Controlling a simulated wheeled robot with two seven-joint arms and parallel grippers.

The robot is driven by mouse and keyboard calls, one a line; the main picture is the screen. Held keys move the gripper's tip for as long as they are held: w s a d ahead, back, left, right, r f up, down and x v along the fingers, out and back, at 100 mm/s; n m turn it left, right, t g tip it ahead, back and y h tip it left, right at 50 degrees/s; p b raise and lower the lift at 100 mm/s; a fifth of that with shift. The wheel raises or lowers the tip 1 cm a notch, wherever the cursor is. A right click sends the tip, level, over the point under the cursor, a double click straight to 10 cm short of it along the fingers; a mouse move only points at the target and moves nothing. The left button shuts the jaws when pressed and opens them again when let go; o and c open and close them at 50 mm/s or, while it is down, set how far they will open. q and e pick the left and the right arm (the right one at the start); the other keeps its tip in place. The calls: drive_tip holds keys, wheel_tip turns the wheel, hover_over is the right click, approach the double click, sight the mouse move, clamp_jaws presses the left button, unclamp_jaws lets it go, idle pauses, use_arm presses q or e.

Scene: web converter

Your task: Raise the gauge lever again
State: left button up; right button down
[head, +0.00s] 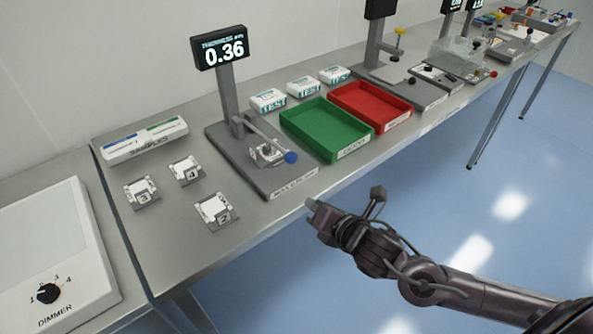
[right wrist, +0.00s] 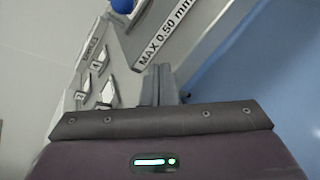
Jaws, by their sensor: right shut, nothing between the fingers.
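The thickness gauge (head: 225,138) stands on the bench with its display (head: 220,48) reading 0.36. Its lever (head: 262,136) slopes down to the right and ends in a blue knob (head: 291,157). The knob also shows at the top of the right wrist view (right wrist: 122,5). A sample sits on the gauge base (head: 268,153) under the lever. My right gripper (head: 312,203) is shut and empty, just off the bench's front edge, below and right of the knob and apart from it. It shows in the right wrist view (right wrist: 160,84) near the "MAX 0.50 mm" label. My left gripper is not in view.
White TEST packs (head: 268,100) lie behind. A dimmer box (head: 62,250) is at left.

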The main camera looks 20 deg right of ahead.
drive_tip(key=w+n+y, duration=0.1)
drive_tip(key=w+n, duration=0.2)
drive_tip(key=w+n+t+p, duration=0.1)
drive_tip(key=w+n, duration=0.2)
drive_tip(key=w+r+n+y+p, duration=0.1)
drive_tip(key=w+n, duration=0.2)
drive_tip(key=n, duration=0.1)
drive_tip(key=shift+w+a+r+y, duration=0.1)
drive_tip(key=shift+w+a+y, duration=0.05)
drive_tip(key=shift+w+y, duration=0.2)
drive_tip(key=shift+w+a+f, duration=0.25)
drive_tip(key=shift+w, duration=0.35)
